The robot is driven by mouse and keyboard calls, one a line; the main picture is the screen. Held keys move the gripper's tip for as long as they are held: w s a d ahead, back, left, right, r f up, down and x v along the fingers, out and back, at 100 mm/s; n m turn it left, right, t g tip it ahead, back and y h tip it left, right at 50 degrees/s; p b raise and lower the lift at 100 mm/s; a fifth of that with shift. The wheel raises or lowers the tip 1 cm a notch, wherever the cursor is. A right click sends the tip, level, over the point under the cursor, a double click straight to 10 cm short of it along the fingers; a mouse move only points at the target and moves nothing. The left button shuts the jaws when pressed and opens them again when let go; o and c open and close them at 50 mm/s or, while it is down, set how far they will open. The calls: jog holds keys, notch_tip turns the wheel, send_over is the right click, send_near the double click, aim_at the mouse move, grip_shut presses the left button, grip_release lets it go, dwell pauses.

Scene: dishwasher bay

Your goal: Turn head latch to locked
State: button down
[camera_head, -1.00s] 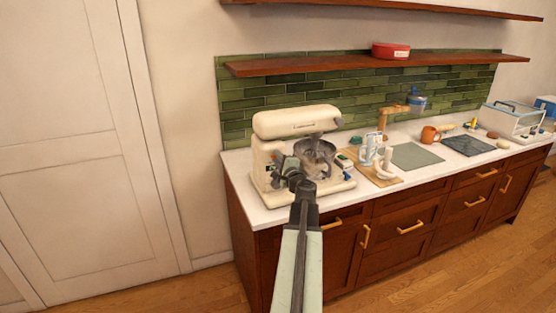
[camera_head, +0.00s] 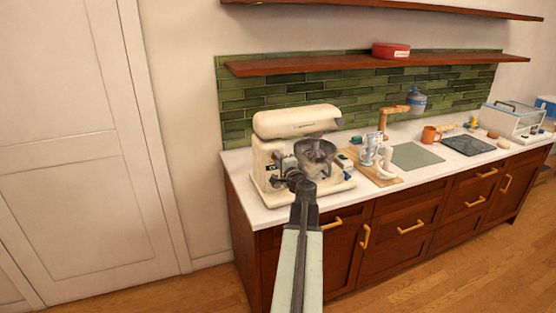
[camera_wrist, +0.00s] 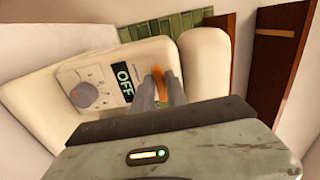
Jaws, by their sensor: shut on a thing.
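The cream stand mixer (camera_head: 292,122) stands on the counter with its metal bowl (camera_head: 316,152) under the head. In the wrist view its side (camera_wrist: 30,105) fills much of the picture, tilted. It shows a grey dial (camera_wrist: 84,95) and a dark OFF label (camera_wrist: 124,80). An orange lever (camera_wrist: 158,76), which looks like the head latch, sits between my fingertips. My gripper (camera_head: 289,172) is at the mixer's near side; in the wrist view its fingers (camera_wrist: 159,92) are shut on this lever. The lever's lower part is hidden by the fingers.
The white counter (camera_head: 262,215) has a wooden board (camera_head: 384,181) with white pieces right of the mixer. Farther right are an orange mug (camera_head: 430,134) and a dark mat (camera_head: 468,145). A wooden shelf (camera_head: 300,66) hangs above. Bare floor (camera_head: 216,288) lies left of the cabinet.

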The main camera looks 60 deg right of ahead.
jog(key=c, duration=1.4)
grip_release()
jog(key=shift+o, duration=0.2)
jog(key=v, duration=0.8)
jog(key=shift+w, duration=0.1)
